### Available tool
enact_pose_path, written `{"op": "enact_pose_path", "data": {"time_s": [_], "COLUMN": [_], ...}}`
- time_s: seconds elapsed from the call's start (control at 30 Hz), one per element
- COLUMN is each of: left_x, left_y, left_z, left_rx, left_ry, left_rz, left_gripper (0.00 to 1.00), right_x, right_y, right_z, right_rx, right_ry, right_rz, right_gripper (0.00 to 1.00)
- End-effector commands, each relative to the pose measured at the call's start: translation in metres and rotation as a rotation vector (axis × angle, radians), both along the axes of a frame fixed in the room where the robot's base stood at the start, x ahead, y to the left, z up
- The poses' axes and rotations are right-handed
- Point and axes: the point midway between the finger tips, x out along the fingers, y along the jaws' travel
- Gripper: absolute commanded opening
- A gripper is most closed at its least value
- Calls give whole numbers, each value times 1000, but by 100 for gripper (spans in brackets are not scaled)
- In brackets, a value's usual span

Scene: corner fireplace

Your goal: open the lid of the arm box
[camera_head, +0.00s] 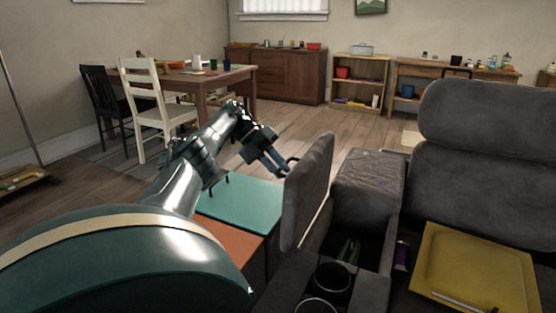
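The arm box (371,244) is a grey compartment in the sofa's armrest, with its inside in view. Its lid (309,190) is a grey padded panel that stands nearly upright on the left side of the opening. A small dark handle (292,159) shows at the lid's left face. My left gripper (279,167) is just left of the lid, its fingers close to the handle. I cannot tell whether they touch it or how far apart they are. My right gripper is not in view.
Two cup holders (331,283) are in front of the box. A yellow tray (478,268) lies on the seat at right. A teal-topped stand (243,200) is below my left arm. A dining table (195,79) with chairs is farther back; open floor lies between.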

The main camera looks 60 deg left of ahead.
Motion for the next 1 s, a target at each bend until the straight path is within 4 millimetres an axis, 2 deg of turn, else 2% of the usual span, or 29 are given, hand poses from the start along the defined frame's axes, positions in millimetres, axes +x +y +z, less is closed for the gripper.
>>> {"op": "enact_pose_path", "data": {"time_s": [0.03,0.2,0.57,0.67,1.0], "left_x": [0,1,1,2,1], "left_y": [-1,-1,0,0,0], "left_z": [-6,-2,4,15,80], "left_rx": [2,0,-1,-1,-1], "left_ry": [10,2,-7,-9,-9], "left_rz": [-1,0,2,1,1], "left_gripper": [20,33,33,33,33], "right_x": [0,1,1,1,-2], "right_y": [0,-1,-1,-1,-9], "right_z": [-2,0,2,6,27], "right_rx": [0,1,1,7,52], "right_ry": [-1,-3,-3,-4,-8], "right_rz": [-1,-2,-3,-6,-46], "right_gripper": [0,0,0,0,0]}}
